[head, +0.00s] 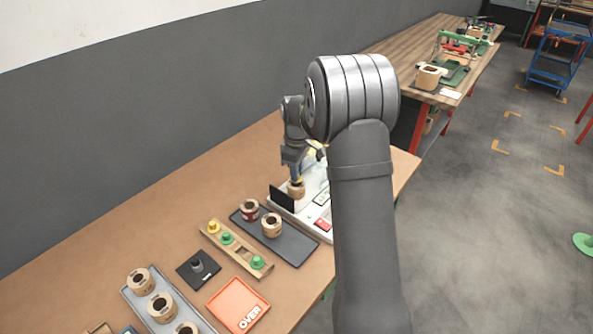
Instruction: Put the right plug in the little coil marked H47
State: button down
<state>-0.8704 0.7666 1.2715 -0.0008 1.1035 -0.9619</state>
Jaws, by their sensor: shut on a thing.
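My gripper (296,177) points down over a tan coil (297,190) on the white board at the back of the bench. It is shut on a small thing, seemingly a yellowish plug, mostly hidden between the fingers. I cannot tell if the plug is inside the coil or just above it. A wooden rack (240,252) holds a yellow plug (213,227), a green plug (227,238) and another green plug (258,262), with a bare place between the green ones. Two more coils, one reddish (250,210) and one tan (271,225), stand on a dark tray. The H47 marking is not readable.
A black upright panel (281,199) stands close beside the gripper. The white board (312,217) is partly hidden by my arm. A black pad with a grey post (197,268), an orange tray (238,306) and a grey tray of coils (134,293) lie nearer.

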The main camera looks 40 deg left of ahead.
jog(key=shift+f, duration=0.15)
jog(key=shift+f, duration=0.6)
jog(key=c, duration=1.3)
grip_release()
jog(key=shift+o, duration=0.6)
jog(key=o, duration=0.3)
jog(key=shift+r, duration=3.15)
